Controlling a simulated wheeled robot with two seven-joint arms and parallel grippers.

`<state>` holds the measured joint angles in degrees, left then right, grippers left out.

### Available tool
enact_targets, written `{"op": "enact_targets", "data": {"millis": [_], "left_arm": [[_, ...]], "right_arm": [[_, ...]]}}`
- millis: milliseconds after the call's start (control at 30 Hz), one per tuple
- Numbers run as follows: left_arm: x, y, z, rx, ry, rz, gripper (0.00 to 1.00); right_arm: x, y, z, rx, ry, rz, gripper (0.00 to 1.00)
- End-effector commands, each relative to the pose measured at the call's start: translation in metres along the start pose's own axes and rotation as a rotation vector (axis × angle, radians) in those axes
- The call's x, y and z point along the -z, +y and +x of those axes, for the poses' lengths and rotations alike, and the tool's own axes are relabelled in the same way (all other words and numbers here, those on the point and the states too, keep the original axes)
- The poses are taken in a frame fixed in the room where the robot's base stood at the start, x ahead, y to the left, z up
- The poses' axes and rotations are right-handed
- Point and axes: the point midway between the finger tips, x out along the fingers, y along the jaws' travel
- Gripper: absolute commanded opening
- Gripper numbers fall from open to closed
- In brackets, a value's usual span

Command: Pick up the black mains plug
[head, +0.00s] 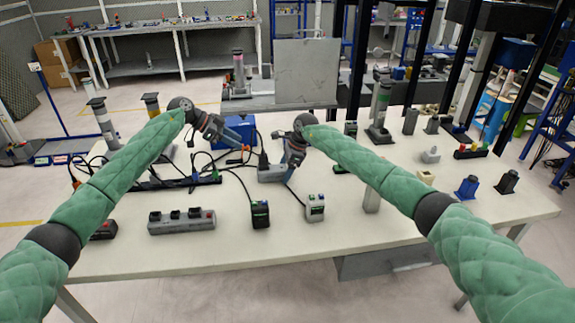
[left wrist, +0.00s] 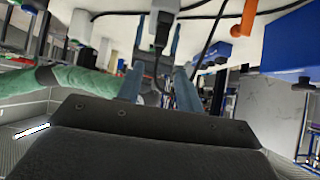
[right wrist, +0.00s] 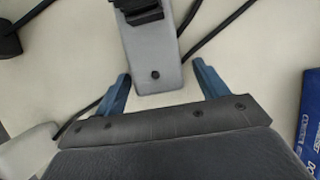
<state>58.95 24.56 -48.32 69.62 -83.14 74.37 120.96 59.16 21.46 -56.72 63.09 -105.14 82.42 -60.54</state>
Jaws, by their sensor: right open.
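A black mains plug (head: 263,160) sits on a short grey socket block (head: 268,174) at the middle of the table. In the right wrist view the plug (right wrist: 140,11) is at the top edge, on the grey block (right wrist: 153,60). My right gripper (head: 284,169) is open and empty, close to the block; its fingers (right wrist: 160,88) are on either side of the block's near end. My left gripper (head: 241,147) is open just left of the plug. In the left wrist view a dark plug-like thing (left wrist: 159,30) lies beyond its spread fingers (left wrist: 158,85).
A grey power strip (head: 182,222), a black adapter (head: 260,214) and a grey adapter (head: 315,207) stand toward the front edge. A blue box (head: 240,126) is behind my left gripper. Cables cross the table's middle left. The front right tabletop is clear.

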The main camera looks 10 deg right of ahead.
Motion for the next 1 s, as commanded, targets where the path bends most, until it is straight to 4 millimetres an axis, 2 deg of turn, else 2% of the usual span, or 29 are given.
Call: {"op": "enact_targets", "data": {"millis": [200,400,500,567,667,767,933,1000], "left_arm": [[0.000,0.000,0.000,0.000,0.000,0.000,0.36],[0.000,0.000,0.000,0.000,0.000,0.000,0.36],[0.000,0.000,0.000,0.000,0.000,0.000,0.38],[0.001,0.000,-0.001,0.001,0.000,0.001,0.47],[0.009,-0.002,-0.004,0.005,0.002,0.010,0.47],[0.032,-0.004,-0.005,0.006,0.008,0.033,0.47],[0.086,-0.005,0.009,0.008,-0.023,0.111,0.47],[0.095,-0.004,0.016,0.007,-0.087,0.141,0.47]], "right_arm": [[0.000,0.000,0.000,0.000,0.000,0.000,0.73],[0.000,0.000,0.000,0.000,0.000,0.000,0.33],[0.000,0.000,0.000,0.000,0.000,0.000,0.18],[0.000,0.000,0.000,0.000,0.000,0.000,0.18],[0.000,0.000,0.000,0.000,0.000,0.000,0.18],[0.000,0.000,0.000,0.000,0.000,0.000,0.18],[0.000,0.000,0.000,0.000,0.000,0.000,0.18],[0.000,0.000,0.000,0.000,0.000,0.000,0.18]]}}
